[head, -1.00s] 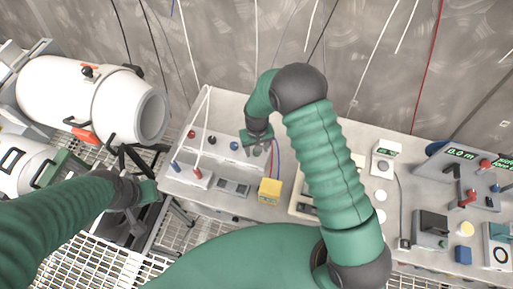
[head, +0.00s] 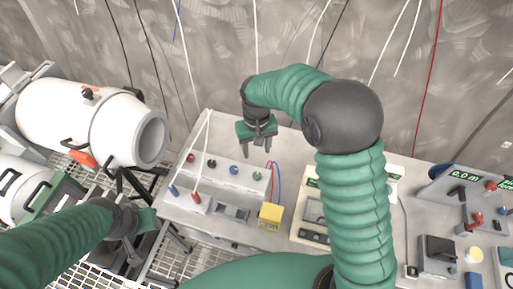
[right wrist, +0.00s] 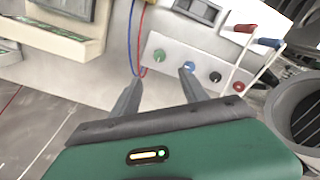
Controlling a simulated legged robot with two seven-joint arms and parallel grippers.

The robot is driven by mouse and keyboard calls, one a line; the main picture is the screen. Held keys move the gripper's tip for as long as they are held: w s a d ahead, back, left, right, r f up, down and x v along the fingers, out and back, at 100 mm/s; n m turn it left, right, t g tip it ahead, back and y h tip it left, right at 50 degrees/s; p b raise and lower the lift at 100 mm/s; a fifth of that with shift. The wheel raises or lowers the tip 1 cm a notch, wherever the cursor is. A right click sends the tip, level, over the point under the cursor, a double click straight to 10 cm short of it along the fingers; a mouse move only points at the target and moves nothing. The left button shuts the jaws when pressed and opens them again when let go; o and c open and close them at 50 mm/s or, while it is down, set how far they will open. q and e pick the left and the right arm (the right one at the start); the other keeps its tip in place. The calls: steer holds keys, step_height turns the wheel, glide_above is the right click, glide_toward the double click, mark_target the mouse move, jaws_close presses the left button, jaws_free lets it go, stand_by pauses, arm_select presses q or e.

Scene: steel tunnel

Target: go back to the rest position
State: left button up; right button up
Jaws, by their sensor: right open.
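My right gripper (head: 258,146) is raised above the back of the steel bench (head: 215,222), near the panel with coloured knobs (head: 225,172). Its two fingers are apart with nothing between them. In the right wrist view the open fingers (right wrist: 158,92) show in front of the same knob panel (right wrist: 195,65). My left gripper (head: 138,238) is low on the left, beside the bench's left end. Its fingers are too small and dark to tell if they are open.
A yellow block (head: 270,216) with red and blue wires stands on the bench. A console with a green display (head: 465,190) stands at the right. White cylinders (head: 75,118) lie at the left. Cables hang along the back wall. Grated floor (head: 70,272) shows below.

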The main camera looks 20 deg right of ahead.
steer(key=shift+r, duration=0.3)
steer(key=s+d+t, duration=0.1)
steer(key=s+d, duration=0.1)
steer(key=s, duration=0.5)
steer(key=s+d+t, duration=0.1)
steer(key=s+d, duration=0.1)
steer(key=s, duration=0.6)
steer(key=shift+d+r+t, duration=0.15)
steer(key=shift+d+t, duration=0.15)
steer(key=shift+d, duration=0.1)
steer(key=shift+s+r, duration=0.1)
steer(key=shift+s, duration=0.15)
steer(key=shift+w+d, duration=0.1)
steer(key=shift+w, duration=0.05)
